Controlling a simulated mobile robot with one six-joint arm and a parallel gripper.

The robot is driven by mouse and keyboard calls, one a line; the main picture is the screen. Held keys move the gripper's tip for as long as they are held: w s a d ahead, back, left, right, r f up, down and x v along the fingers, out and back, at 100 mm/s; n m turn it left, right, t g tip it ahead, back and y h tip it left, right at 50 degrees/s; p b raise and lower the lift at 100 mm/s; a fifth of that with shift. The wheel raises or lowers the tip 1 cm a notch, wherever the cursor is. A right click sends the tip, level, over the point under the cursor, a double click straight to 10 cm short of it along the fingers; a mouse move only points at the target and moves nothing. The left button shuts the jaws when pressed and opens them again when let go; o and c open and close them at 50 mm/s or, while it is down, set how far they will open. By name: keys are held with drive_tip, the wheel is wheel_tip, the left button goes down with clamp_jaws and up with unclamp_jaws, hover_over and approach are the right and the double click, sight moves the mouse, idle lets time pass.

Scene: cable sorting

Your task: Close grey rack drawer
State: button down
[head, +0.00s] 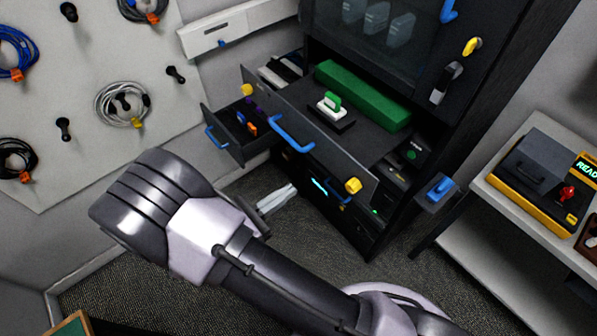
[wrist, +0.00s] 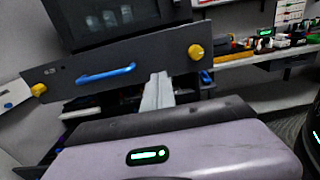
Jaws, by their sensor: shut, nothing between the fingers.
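The grey rack drawer (head: 325,155) is pulled out of the dark rack. Its front panel has a blue handle (head: 292,134) and a yellow knob near each end. In the wrist view the front panel (wrist: 150,58) spans the upper picture, tilted. My gripper (head: 290,189) is below and in front of the panel in the head view, pointing towards the rack. In the wrist view my gripper (wrist: 159,78) has its pale fingers together, near the panel's lower edge right of the handle. It is shut and empty; I cannot tell whether it touches the panel.
A long green block (head: 362,95) and a small green-and-white piece (head: 333,104) sit on the drawer's flat top. A smaller open drawer (head: 238,135) with a blue handle juts out at left. A bench (head: 500,210) stands right. Coiled cables hang on the left pegboard (head: 75,165).

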sight(333, 161)
drive_tip(key=b+x, duration=0.1)
drive_tip(key=x, duration=1.1)
drive_tip(key=shift+d, duration=0.15)
